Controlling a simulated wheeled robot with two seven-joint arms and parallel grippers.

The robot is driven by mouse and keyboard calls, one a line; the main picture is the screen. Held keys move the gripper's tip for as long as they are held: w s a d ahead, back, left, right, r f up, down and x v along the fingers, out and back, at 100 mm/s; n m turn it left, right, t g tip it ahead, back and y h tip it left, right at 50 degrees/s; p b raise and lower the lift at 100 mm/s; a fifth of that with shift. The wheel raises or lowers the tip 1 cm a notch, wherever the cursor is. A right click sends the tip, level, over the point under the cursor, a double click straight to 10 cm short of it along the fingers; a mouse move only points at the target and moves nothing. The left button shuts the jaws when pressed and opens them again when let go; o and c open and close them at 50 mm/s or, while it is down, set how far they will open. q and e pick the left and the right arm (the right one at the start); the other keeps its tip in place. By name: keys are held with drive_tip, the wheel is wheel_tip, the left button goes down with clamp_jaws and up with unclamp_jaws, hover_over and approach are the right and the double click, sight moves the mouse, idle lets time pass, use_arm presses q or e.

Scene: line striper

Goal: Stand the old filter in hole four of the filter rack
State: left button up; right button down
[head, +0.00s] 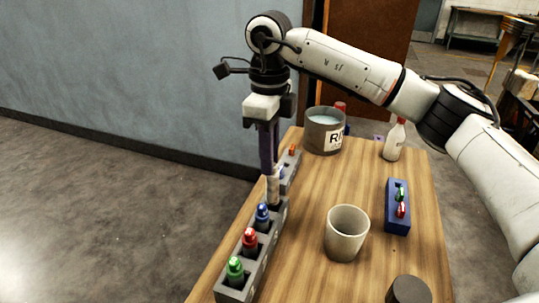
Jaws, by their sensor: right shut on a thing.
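The grey filter rack (262,262) stands along the left edge of the wooden table. Green (235,268), red (250,238) and blue (263,213) capped pieces stand in its nearer holes. My right gripper (269,168) points down over the rack's far end. It is shut on a pale, upright cylinder, seemingly the old filter (272,188). The cylinder's lower end is at the hole beyond the blue piece; I cannot tell how deep it sits. The gripper's fingers hide its upper part. My left gripper is not in view.
A second grey holder (291,165) lies just behind. A labelled grey pot (323,133), a white bottle (394,143), a blue holder (397,221) with small pieces, a beige cup (345,236) and a dark cylinder (408,291) stand on the table (308,270). A wall is behind.

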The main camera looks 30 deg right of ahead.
sight(270, 178)
drive_tip(key=shift+f+b, duration=1.55)
drive_tip(key=shift+f, duration=1.3)
idle(0.9)
drive_tip(key=c, duration=1.3)
unclamp_jaws()
drive_tip(key=shift+r, duration=0.15)
drive_tip(key=shift+r+p, duration=2.75)
drive_tip(key=shift+r, duration=0.7)
